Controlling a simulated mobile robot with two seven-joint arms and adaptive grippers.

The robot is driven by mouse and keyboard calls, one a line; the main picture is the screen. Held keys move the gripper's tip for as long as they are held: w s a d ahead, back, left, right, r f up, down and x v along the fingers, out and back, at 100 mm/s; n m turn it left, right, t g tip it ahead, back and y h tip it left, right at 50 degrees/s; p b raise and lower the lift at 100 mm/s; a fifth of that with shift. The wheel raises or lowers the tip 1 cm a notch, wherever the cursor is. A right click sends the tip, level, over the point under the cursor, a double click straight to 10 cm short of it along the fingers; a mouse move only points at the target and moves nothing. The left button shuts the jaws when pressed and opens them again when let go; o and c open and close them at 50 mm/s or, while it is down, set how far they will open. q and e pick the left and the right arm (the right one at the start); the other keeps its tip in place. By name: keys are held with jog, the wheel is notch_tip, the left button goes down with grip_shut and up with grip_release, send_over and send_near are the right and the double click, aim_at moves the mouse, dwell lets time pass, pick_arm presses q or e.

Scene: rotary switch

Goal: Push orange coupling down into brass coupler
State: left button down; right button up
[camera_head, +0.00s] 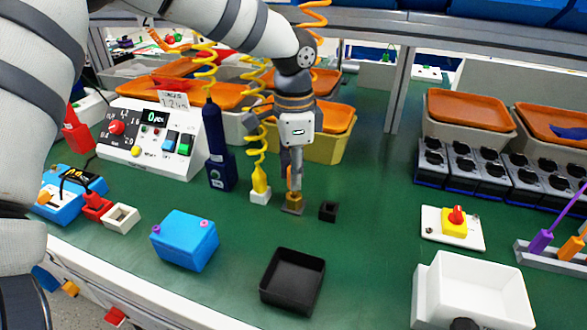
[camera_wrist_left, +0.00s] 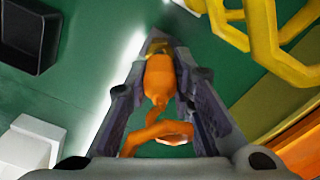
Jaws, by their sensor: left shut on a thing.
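My left gripper (camera_head: 293,182) points straight down over the green bench and is shut on the orange coupling (camera_wrist_left: 158,78), which sits between its two fingers in the left wrist view. An orange coiled hose (camera_wrist_left: 160,135) runs from the coupling. In the head view the fingers hide most of the coupling. The brass coupler (camera_head: 294,198) stands on a small grey base (camera_head: 292,209) directly under the fingertips. I cannot tell how deep the coupling sits in it. My right gripper is not in view.
A small black holder (camera_head: 328,211) is just right of the coupler. A yellow coupling (camera_head: 260,180) in a white holder and a dark blue device (camera_head: 218,150) stand to the left. A black tray (camera_head: 292,282) and a blue box (camera_head: 186,240) are in front.

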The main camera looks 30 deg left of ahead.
pick_arm(q)
jog(key=shift+f, duration=1.15)
dwell(0.8)
jog(key=c, duration=1.3)
grip_release()
notch_tip(320, 180, up, 12)
jog(key=shift+f, duration=0.1)
